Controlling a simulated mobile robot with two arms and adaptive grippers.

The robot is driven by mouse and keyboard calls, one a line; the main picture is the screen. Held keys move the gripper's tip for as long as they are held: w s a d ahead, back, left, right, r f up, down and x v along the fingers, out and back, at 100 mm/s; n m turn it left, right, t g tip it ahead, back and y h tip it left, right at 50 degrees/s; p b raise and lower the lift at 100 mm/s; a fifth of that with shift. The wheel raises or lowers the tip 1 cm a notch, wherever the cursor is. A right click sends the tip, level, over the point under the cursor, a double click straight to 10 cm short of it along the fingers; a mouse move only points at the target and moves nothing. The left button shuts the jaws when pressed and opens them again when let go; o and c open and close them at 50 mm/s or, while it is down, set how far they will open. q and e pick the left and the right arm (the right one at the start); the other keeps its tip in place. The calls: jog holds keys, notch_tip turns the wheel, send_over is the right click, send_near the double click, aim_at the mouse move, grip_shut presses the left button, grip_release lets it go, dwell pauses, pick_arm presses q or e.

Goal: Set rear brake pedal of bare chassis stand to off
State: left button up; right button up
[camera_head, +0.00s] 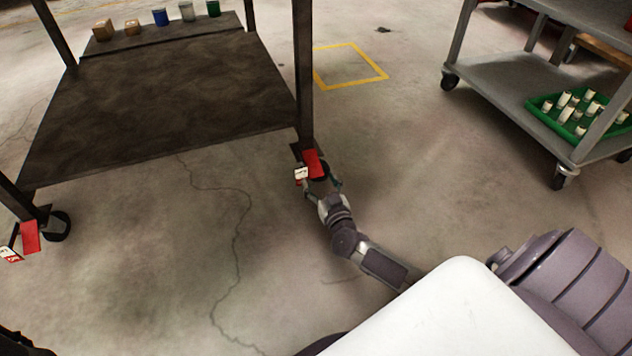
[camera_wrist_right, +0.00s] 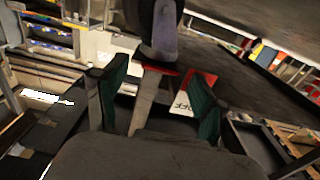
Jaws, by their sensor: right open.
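A dark metal stand (camera_head: 170,95) with a wide bare shelf fills the left of the head view. At its near right leg is a red brake pedal (camera_head: 313,163) with a small white label (camera_head: 300,174) beside it. My right gripper (camera_head: 322,186) is at this pedal, fingers spread. In the right wrist view the open green-padded fingers (camera_wrist_right: 162,100) stand either side of a narrow upright piece with a red edge (camera_wrist_right: 160,69). A white label reading OFF (camera_wrist_right: 182,103) shows near the right finger. Contact cannot be told. My left gripper is not in view.
Another red pedal (camera_head: 29,237) sits by the wheel (camera_head: 57,226) at the stand's near left leg. A grey cart (camera_head: 510,90) with a green tray (camera_head: 545,110) of small containers stands at the right. The floor between is clear, with a yellow square (camera_head: 350,82).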

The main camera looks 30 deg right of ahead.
aim_at(317, 175)
jog(key=shift+b+x, duration=0.6)
jog(key=shift+x, duration=1)
grip_shut()
